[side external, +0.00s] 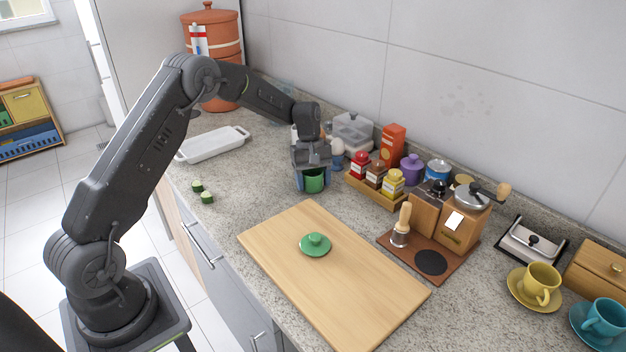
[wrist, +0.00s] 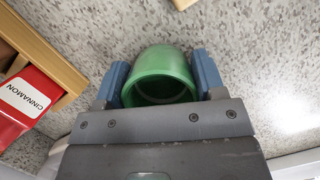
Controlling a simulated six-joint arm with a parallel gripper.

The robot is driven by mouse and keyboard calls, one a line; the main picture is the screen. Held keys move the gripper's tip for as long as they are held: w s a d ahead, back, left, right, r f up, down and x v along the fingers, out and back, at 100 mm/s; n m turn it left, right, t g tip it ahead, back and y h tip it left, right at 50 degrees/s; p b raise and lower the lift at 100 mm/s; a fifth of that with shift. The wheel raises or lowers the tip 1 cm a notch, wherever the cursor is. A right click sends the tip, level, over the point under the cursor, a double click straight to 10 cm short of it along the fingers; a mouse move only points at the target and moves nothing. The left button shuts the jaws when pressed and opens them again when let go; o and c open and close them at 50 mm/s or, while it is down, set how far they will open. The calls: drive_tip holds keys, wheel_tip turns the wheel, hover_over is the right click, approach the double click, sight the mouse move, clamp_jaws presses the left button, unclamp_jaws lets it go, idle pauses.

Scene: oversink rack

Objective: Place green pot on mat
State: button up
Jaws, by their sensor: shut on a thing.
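The green pot (side external: 314,184) is between the blue fingers of my gripper (side external: 313,178), at the counter left of the spice jars. In the wrist view, the open-topped pot (wrist: 163,66) sits between the two fingers of my gripper (wrist: 160,78), which are shut on its sides. I cannot tell whether its base touches the counter. A brown mat (side external: 405,259) with a black round patch (side external: 431,262) lies right of the cutting board, bearing a wooden grinder. A green lid (side external: 315,244) lies on the wooden cutting board (side external: 350,290).
A spice rack (side external: 375,194) with several jars stands close right of my gripper; a red cinnamon box (wrist: 24,100) shows in the wrist view. Cucumber pieces (side external: 207,197) lie left. Cups stand far right.

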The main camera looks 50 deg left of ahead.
drive_tip(key=shift+f, duration=0.1)
drive_tip(key=o, duration=1)
drive_tip(key=shift+o, duration=0.2)
